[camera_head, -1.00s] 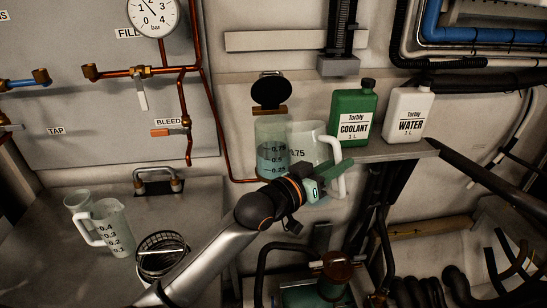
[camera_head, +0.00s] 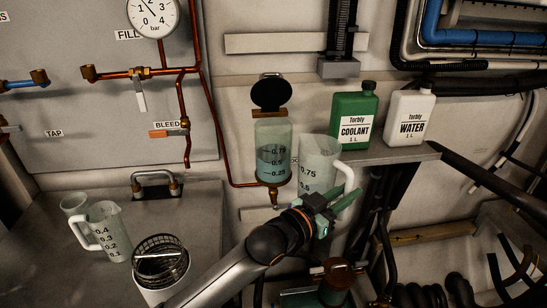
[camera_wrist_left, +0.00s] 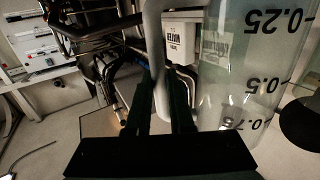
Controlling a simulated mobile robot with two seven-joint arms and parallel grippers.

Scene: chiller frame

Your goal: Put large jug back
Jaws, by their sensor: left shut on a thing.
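The large jug (camera_head: 318,155) is a clear tall jug with 0.75 and 0.5 marks and a pale handle. The fingers (camera_wrist_left: 162,105) enclose the handle (camera_wrist_left: 157,45) there. The jug's lower part is hidden behind my gripper in the head view. My right gripper is not in view.
A green coolant bottle (camera_head: 353,118) and a white water bottle (camera_head: 409,115) stand on the shelf (camera_head: 395,154). A smaller jug (camera_head: 107,232), a clear cup (camera_head: 74,204) and a wire basket (camera_head: 160,255) are on the left bench (camera_head: 205,215). Copper pipes (camera_head: 208,120) run left of the reservoir.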

